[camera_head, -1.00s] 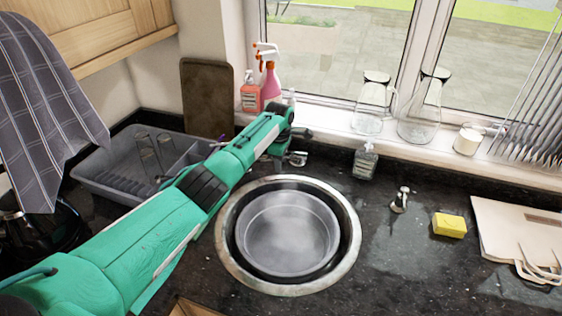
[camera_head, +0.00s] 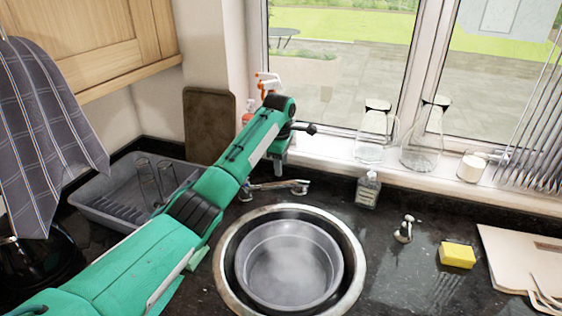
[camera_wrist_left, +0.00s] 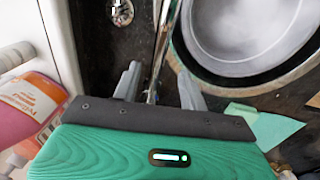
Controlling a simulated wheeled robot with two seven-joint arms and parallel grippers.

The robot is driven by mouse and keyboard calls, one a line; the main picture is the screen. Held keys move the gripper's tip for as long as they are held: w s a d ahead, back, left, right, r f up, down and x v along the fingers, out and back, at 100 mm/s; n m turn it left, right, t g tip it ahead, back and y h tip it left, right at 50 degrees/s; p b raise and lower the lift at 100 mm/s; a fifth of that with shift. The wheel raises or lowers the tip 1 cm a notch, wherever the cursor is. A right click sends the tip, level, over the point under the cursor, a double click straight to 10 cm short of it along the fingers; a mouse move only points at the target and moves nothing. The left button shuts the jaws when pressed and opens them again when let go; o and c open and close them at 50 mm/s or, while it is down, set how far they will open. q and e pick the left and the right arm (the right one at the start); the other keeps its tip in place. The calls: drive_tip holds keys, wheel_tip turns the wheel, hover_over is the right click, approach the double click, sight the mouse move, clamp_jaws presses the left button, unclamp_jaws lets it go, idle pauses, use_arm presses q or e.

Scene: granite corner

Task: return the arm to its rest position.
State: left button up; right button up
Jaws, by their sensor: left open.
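My left arm (camera_head: 180,222) reaches in from the lower left, past the round sink, toward the window. My left gripper (camera_head: 277,172) points down near the chrome tap (camera_head: 268,187) behind the sink. In the left wrist view its two grey fingers (camera_wrist_left: 159,88) are spread apart, and nothing is gripped. The tap's metal spout (camera_wrist_left: 163,40) shows between and beyond the fingers; whether they touch it I cannot tell. My right gripper is not in view.
A grey basin (camera_head: 290,268) sits in the sink. A grey dish rack (camera_head: 107,207) stands left of my arm. A pink spray bottle (camera_wrist_left: 25,105) is beside the gripper. Glass jugs (camera_head: 424,135) stand on the sill; a yellow sponge (camera_head: 457,256) lies right.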

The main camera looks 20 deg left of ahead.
use_arm(q)
wheel_tip(320, 180, up, 2)
drive_tip(key=shift+s+r, duration=0.1)
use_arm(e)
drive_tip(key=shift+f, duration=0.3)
